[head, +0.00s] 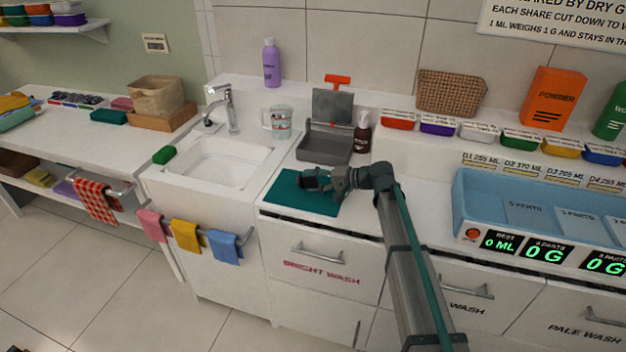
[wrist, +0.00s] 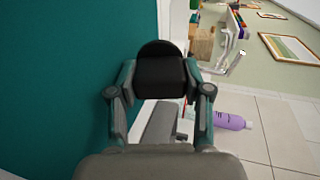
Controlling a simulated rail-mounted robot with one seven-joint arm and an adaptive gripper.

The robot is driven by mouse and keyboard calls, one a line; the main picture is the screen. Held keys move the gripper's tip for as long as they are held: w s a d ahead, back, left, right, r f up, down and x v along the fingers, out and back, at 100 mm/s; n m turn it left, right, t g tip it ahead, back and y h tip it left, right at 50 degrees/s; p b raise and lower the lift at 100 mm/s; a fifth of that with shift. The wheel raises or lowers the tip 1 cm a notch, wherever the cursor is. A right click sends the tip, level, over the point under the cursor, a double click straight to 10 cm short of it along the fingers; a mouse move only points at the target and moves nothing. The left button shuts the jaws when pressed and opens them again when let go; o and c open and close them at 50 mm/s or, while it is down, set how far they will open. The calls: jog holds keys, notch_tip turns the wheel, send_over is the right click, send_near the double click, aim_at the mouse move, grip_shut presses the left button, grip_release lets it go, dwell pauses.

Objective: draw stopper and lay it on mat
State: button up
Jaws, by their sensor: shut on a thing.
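My gripper (head: 316,181) is low over the teal mat (head: 290,203) on the counter, right of the sink. In the wrist view its two fingers close from either side on a black stopper (wrist: 160,76) with a rounded end. The mat fills the left of that view (wrist: 70,80), close beside the stopper and fingers. Whether the stopper touches the mat I cannot tell. In the head view the fingers mostly hide the stopper.
The white sink (head: 212,165) with its tap (head: 231,112) lies left of the mat. A grey tray (head: 325,145), a dark brown bottle (head: 362,136) and a clear jug (head: 277,122) stand behind it. A blue tray (head: 465,215) is at the right. The mat's front part is bare.

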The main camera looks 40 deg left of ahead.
jog(key=o, duration=1.4)
jog(key=shift+c, duration=0.2)
jog(key=shift+o, duration=1.4)
jog(key=shift+d, duration=0.1)
jog(key=w+d+r+p, duration=0.1)
jog(key=d+r+p, duration=0.1)
jog(key=r, duration=0.4)
jog(key=shift+w+d, duration=0.15)
jog(key=shift+d, duration=0.55)
